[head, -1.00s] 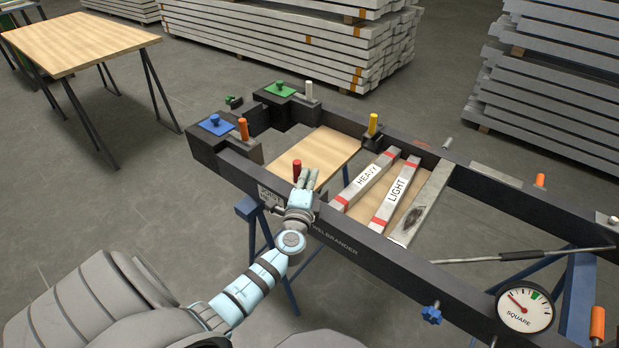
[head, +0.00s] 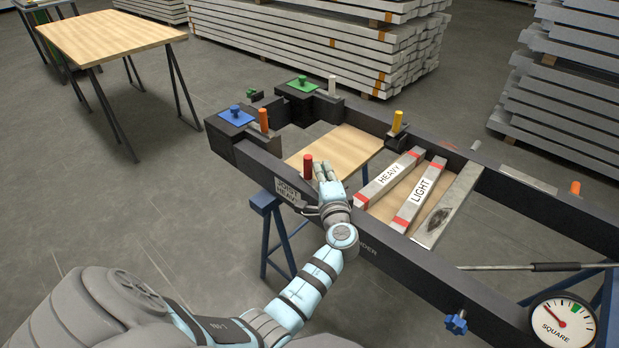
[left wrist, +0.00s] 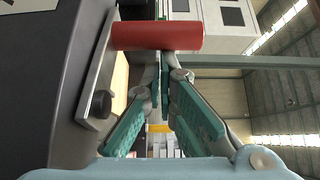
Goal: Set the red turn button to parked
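The red turn button (head: 308,165) is an upright red peg on the near rail of the dark frame, left of the HEAVY bar. In the left wrist view the red peg (left wrist: 157,37) lies across the top of the picture, just beyond my fingertips. My left gripper (head: 326,170) is right beside the peg, on its right. Its fingers come together to nearly meeting, and the peg does not show between them. I cannot tell whether they touch it. The foot of the button is partly hidden. My right gripper is not in view.
Blue (head: 236,115) and green (head: 302,83) knob plates sit at the frame's far left corner, by orange and white pegs. HEAVY (head: 389,178) and LIGHT (head: 419,193) bars lie across the frame. A SQUARE gauge (head: 562,322) is at lower right. Open floor lies left.

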